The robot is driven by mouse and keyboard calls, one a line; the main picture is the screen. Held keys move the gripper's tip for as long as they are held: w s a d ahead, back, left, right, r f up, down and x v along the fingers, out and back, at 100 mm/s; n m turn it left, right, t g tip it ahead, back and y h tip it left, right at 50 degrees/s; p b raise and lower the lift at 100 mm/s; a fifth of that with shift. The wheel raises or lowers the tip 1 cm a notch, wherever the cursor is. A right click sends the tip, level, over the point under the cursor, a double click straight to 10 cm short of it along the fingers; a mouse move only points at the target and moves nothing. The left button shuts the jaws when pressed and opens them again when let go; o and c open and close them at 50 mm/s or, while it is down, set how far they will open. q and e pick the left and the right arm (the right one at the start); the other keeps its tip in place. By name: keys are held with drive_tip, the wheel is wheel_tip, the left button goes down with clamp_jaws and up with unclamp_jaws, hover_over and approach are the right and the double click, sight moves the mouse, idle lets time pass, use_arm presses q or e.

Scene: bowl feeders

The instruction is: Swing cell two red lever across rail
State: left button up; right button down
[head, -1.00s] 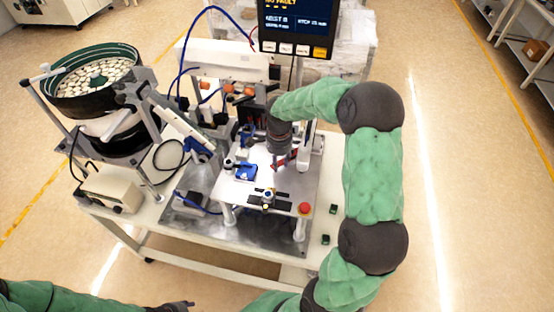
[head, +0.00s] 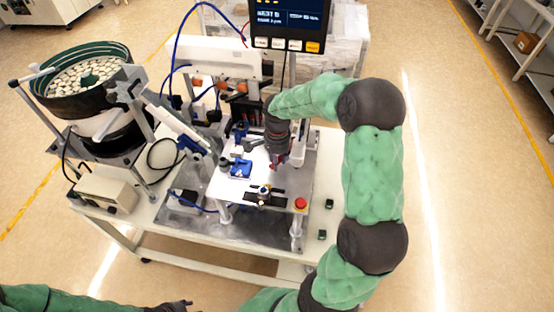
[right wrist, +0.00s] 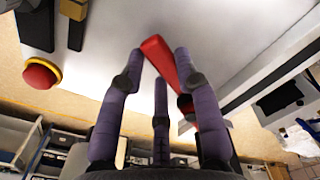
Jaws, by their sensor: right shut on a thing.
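The red lever (head: 273,166) shows as a small red piece under my right gripper (head: 279,158), over the white plate. In the right wrist view the red lever (right wrist: 209,130) runs slantwise between the purple fingers of my right gripper (right wrist: 157,68), its rounded end above them. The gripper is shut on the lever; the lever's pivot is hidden. My left gripper (head: 178,306) is low at the bottom edge, away from the table; its fingers are too small to read. I cannot make out the rail clearly.
The white plate (head: 226,189) carries a blue fixture (head: 240,169), a black clamp (head: 265,196) and a red button (head: 300,203). A bowl feeder (head: 88,78) stands at the left. A screen (head: 290,22) hangs at the back.

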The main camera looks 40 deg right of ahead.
drive_tip(key=c, duration=0.9)
unclamp_jaws()
wheel_tip(320, 180, up, 12)
drive_tip(key=shift+c, duration=0.2)
